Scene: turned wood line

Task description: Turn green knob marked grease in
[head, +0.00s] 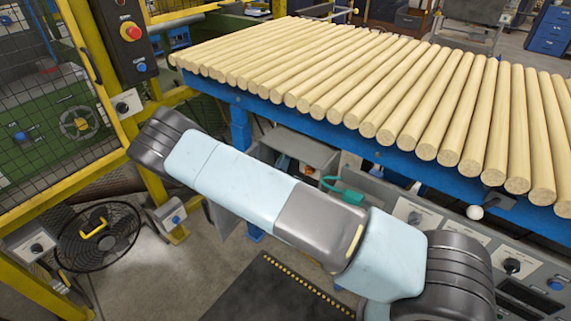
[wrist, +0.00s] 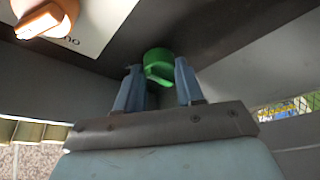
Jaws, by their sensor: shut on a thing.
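The green knob (wrist: 158,62) is round with a raised grip bar and sits on a dark panel in the wrist view. My gripper (wrist: 159,72) has its two blue-grey fingers on either side of the knob and is shut on it. The knob's label is not readable in the wrist view. In the head view my arm crosses the middle of the picture, and my gripper and the green knob are not visible there.
An orange knob (wrist: 45,20) on a white plate is close by at upper left in the wrist view. In the head view, wooden rods (head: 400,85) lie on a blue-framed rack. A black fan (head: 97,235) and yellow guard posts stand at the left.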

